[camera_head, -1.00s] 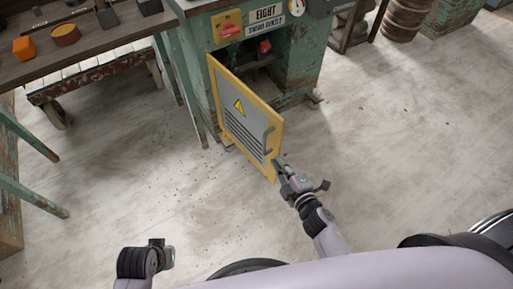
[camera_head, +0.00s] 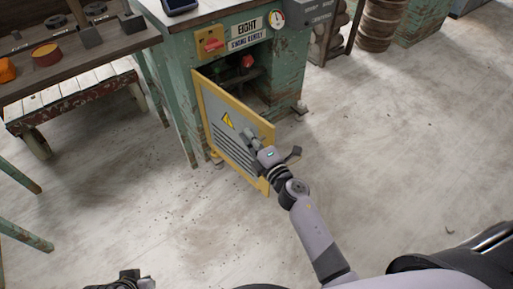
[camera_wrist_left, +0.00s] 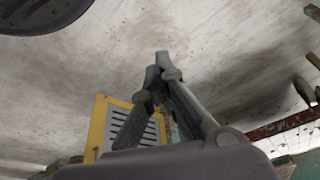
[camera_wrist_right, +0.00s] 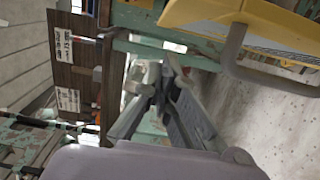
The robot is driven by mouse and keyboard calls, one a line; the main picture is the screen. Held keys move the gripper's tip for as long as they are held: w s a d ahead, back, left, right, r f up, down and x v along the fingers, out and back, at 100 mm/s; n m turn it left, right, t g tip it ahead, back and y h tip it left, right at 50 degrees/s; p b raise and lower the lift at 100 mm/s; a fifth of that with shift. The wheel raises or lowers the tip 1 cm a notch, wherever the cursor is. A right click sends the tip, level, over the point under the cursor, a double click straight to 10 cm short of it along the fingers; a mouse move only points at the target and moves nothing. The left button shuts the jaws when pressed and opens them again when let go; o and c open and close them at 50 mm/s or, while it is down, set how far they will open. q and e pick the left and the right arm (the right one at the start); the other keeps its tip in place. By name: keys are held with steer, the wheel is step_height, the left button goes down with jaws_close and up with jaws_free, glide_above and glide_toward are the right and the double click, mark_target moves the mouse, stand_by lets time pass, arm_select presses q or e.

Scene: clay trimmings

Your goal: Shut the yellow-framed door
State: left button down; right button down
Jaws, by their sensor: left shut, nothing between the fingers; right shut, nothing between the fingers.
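The yellow-framed door (camera_head: 209,103) has a grey panel with vents and a warning triangle. It stands open on the front of the green cabinet (camera_head: 286,75), whose dark inside shows behind it. My right gripper (camera_head: 250,137) is shut and empty, in front of the door's outer face near its free edge; I cannot tell whether it touches. In the right wrist view the door's yellow frame (camera_wrist_right: 200,14) and grey handle (camera_wrist_right: 235,50) are beside the shut fingers (camera_wrist_right: 160,75). My left gripper (camera_wrist_left: 162,62) is shut and empty; the door (camera_wrist_left: 97,125) shows beyond it.
A wooden bench (camera_head: 110,45) with small blocks and a round tin stands at the left, above a low slatted trolley (camera_head: 75,98). A red switch (camera_head: 211,43) and a gauge (camera_head: 277,18) sit above the opening. The floor (camera_head: 390,140) at the right is clear.

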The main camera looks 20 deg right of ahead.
mark_target(259, 131)
steer(key=shift+w+d, duration=0.35)
steer(key=shift+d, duration=0.45)
steer(key=shift+w+d, duration=0.3)
steer(key=shift+d, duration=0.5)
